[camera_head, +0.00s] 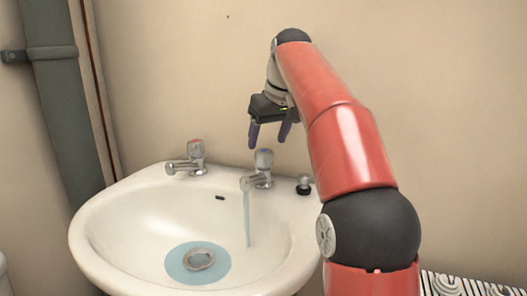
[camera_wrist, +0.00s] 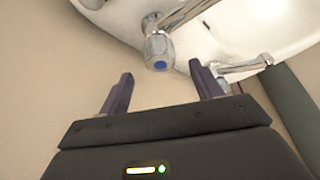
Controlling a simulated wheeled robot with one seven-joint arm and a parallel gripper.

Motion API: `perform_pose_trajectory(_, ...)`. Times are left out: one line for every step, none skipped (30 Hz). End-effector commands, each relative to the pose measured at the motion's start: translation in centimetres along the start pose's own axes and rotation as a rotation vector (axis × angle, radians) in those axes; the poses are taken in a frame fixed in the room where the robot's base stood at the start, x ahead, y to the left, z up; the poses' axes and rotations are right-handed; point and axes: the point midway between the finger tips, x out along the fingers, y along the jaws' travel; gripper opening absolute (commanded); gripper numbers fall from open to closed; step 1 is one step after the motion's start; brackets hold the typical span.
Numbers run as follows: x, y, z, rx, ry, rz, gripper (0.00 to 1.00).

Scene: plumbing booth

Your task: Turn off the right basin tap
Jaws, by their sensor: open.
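The right basin tap (camera_head: 263,162) is chrome with a clear faceted knob and stands on the back rim of the white basin (camera_head: 110,225). A stream of water (camera_head: 247,220) falls from its spout. In the wrist view the right tap (camera_wrist: 159,48) shows a blue cap, just beyond and between the fingertips. My gripper (camera_head: 268,142) is open and empty, its purple fingers pointing down just above the knob. Both fingers (camera_wrist: 160,75) also show in the wrist view, apart from the knob.
The left tap (camera_head: 195,155) has a red mark and stands on the same rim. A small chrome and black fitting (camera_head: 304,184) is right of the right tap. Pooled water (camera_head: 190,270) surrounds the drain. A grey pipe (camera_head: 62,110) runs up the left wall.

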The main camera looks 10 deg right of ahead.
Motion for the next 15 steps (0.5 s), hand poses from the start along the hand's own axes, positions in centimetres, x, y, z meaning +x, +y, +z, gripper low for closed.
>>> perform_pose_trajectory(0.9, 0.0, 0.1, 0.0, -0.004, -0.001, 0.65)
perform_pose_trajectory(1.4, 0.0, 0.1, 0.0, -0.004, -0.001, 0.65)
perform_pose_trajectory(2.1, 0.0, 0.1, 0.0, -0.004, -0.001, 0.65)
perform_pose_trajectory(2.6, 0.0, 0.1, 0.0, -0.003, -0.001, 0.65)
perform_pose_trajectory(3.0, -0.1, 0.1, 0.0, -0.003, -0.001, 0.65)
perform_pose_trajectory(3.6, 0.0, 0.1, 0.0, -0.002, 0.0, 0.65)
perform_pose_trajectory(3.9, 0.0, 0.1, 0.0, -0.002, 0.0, 0.65)
perform_pose_trajectory(4.3, 0.0, 0.1, 0.0, -0.002, 0.0, 0.65)
perform_pose_trajectory(4.7, 0.0, 0.0, 0.0, -0.001, 0.0, 0.65)
perform_pose_trajectory(4.9, 0.0, 0.0, 0.0, -0.001, 0.0, 0.65)
perform_pose_trajectory(5.1, 0.0, 0.0, 0.0, -0.001, 0.0, 0.65)
perform_pose_trajectory(5.3, 0.0, 0.0, 0.0, 0.0, 0.001, 0.65)
perform_pose_trajectory(5.4, 0.0, 0.0, 0.0, 0.001, 0.001, 0.65)
perform_pose_trajectory(5.5, 0.0, 0.0, 0.0, 0.001, 0.001, 0.65)
perform_pose_trajectory(5.5, 0.0, 0.0, 0.0, 0.001, 0.001, 0.65)
